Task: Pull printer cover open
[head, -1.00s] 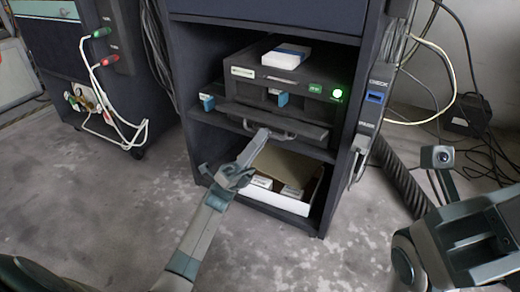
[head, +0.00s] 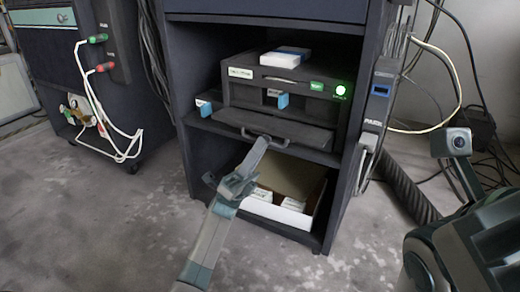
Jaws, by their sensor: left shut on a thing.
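The black printer (head: 305,93) sits on the upper shelf of the dark cabinet, with a green light glowing at its right front. Its cover (head: 300,134) is swung down and juts forward as a near-flat flap, showing its inner face. The cover's curved handle (head: 280,143) is at its front edge. My left gripper (head: 259,147) comes from below and is shut on the handle; the fingertips partly hide the grip. Part of my right arm shows at the right edge, but its gripper does not.
An open cardboard box (head: 295,212) with white packs stands on the shelf below the cover. The cabinet's side wall (head: 343,190) bounds the right. Cables hang at the left cart and right wall. The floor in front is clear.

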